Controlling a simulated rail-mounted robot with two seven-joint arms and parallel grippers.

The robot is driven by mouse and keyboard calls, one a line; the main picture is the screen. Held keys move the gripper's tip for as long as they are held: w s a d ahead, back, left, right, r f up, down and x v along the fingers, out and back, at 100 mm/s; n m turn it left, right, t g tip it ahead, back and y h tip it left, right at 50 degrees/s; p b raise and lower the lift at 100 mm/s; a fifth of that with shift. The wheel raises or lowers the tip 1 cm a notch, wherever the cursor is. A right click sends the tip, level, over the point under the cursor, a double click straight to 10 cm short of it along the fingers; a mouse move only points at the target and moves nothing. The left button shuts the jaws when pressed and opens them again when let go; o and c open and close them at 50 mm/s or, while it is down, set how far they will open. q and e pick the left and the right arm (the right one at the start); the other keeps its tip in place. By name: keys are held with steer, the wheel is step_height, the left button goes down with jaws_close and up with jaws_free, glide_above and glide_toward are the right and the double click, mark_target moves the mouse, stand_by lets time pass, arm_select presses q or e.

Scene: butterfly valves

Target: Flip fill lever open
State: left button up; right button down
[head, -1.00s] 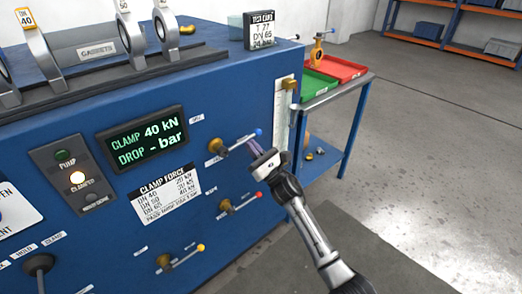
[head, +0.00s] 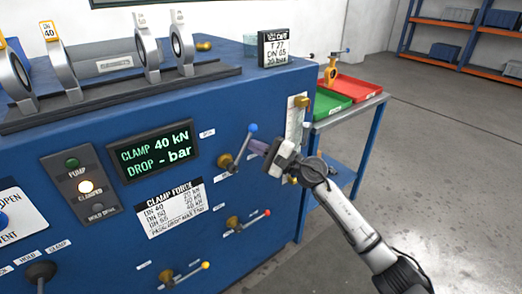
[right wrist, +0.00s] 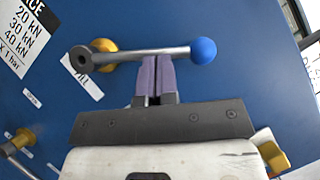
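The fill lever, a grey bar with a blue knob (head: 253,127), sits on a brass hub on the blue panel. In the head view it tilts steeply up to the right. In the right wrist view the bar (right wrist: 138,54) crosses just ahead of my fingertips, and a partly hidden label ending in "LL" (right wrist: 82,78) lies behind it. My right gripper (head: 256,147) is shut, its purple fingers (right wrist: 157,65) side by side with nothing between them. The fingertips are at the bar's underside, near the knob; contact is hard to tell. My left gripper is out of view.
Below are a red-knobbed lever (head: 248,221) and a yellow-knobbed lever (head: 188,274). The display (head: 152,148) reads clamp 40 kN, drop - bar; the clamped lamp (head: 86,187) is lit. A side cart with green (head: 330,101) and red (head: 358,90) trays stands right.

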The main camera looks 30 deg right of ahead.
steer(key=a+n+g+p, duration=0.1)
steer(key=a+r+n+g+p, duration=0.1)
steer(key=n, duration=0.1)
steer(key=a+r+n+g, duration=0.1)
steer(key=n, duration=0.1)
steer(key=shift+s+a+r+h+p, duration=0.15)
steer(key=shift+s+r+h+p, duration=0.1)
steer(key=shift+h+p, duration=0.15)
steer(key=shift+a+n+p, duration=0.35)
steer(key=shift+a+n, duration=0.05)
steer(key=shift+n, duration=0.1)
steer(key=shift+g+h, duration=0.3)
steer(key=shift+d+f+b, duration=0.2)
steer(key=shift+d+b, duration=0.1)
steer(key=shift+b, duration=0.25)
steer(key=b, duration=0.1)
glide_toward(245, 144)
steer(key=d+r, duration=0.1)
steer(key=d, duration=0.1)
steer(key=shift+s+d+r, duration=0.1)
steer(key=shift+s+d, duration=0.05)
steer(key=shift+s, duration=0.35)
steer(key=shift+s+d+r, duration=0.1)
steer(key=shift+s+d, duration=0.1)
steer(key=shift+s, duration=0.3)
